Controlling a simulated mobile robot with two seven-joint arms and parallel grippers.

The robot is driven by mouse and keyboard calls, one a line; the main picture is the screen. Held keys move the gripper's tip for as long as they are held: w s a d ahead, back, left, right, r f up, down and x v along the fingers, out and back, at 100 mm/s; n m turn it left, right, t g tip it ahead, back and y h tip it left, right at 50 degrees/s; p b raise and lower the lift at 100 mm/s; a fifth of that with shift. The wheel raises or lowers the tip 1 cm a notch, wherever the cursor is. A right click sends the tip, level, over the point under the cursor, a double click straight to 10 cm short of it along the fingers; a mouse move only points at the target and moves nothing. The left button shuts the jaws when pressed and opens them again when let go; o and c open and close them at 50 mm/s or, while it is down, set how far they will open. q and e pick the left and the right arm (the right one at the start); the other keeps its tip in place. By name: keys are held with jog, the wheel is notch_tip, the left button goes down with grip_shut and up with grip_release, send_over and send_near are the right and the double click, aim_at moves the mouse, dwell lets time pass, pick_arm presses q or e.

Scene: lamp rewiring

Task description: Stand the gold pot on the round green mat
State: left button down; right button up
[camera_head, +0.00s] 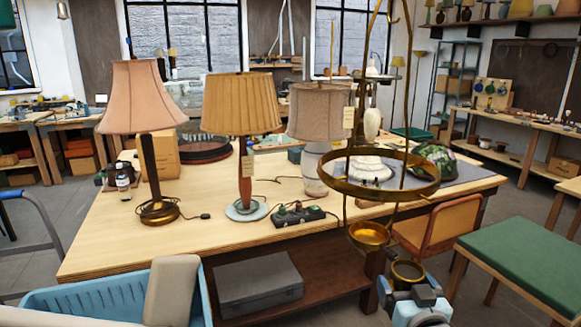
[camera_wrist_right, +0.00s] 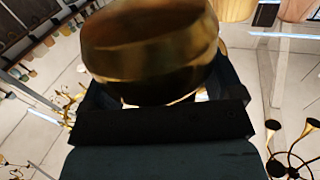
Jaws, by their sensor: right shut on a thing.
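My right gripper (camera_head: 405,290) is at the lower right in the head view, in front of the table, shut on the gold pot (camera_head: 408,272). The pot is a small, shiny brass cup, held in the air with its open mouth showing. In the right wrist view the pot (camera_wrist_right: 150,45) fills the top middle, between the dark fingers. A pale grey-green disc (camera_head: 246,211) lies under the middle lamp; I cannot tell if it is a mat or the lamp's base. No other round green mat is clear. My left gripper is not in view.
A hanging brass frame with a ring (camera_head: 425,188) and low bowl (camera_head: 370,236) stands close behind the pot. Three shaded lamps and a black power strip (camera_head: 298,215) are on the wooden table (camera_head: 120,245). A green-topped bench (camera_head: 530,255) is at right; a blue crate (camera_head: 95,300) is front left.

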jog(key=s+f+p, duration=0.4)
jog(key=s, duration=0.5)
jog(key=shift+s+d+f, duration=0.2)
jog(key=shift+s+f, duration=0.05)
